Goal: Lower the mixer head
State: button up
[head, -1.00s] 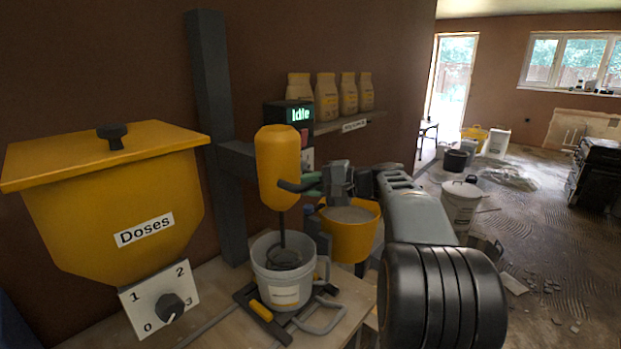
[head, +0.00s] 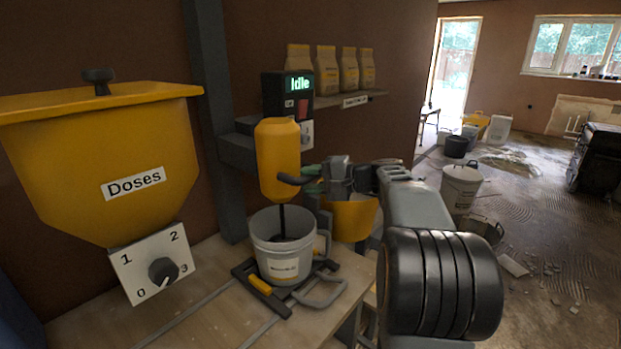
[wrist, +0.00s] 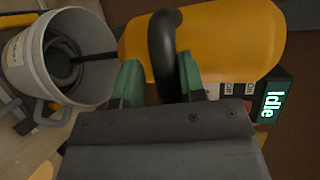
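The yellow mixer head (head: 277,160) hangs on a dark bracket (head: 238,150) from the grey column. A curved black handle (head: 290,179) sticks out from the head towards my gripper (head: 313,179). In the wrist view, the black handle (wrist: 163,60) lies between the green fingertips of my gripper (wrist: 158,80), which are close on both sides of it. The mixer head (wrist: 220,38) and bucket (wrist: 28,60) also show there.
A lit "Idle" display (head: 299,84) is above the head. A yellow "Doses" hopper (head: 100,150) with a dial (head: 163,270) stands left. A yellow tub (head: 352,220) is behind my gripper. Several bags stand on a shelf (head: 350,98). The floor at right has buckets and debris.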

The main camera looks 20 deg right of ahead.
jog(key=shift+o, duration=1.1)
jog(key=shift+w, duration=0.1)
jog(key=shift+d, duration=0.1)
jog(key=shift+s+d+r, duration=0.15)
jog(key=shift+s+d, duration=0.1)
jog(key=shift+s, duration=0.05)
jog(key=p+v, duration=0.1)
jog(key=v, duration=1.2)
jog(key=shift+p, duration=0.35)
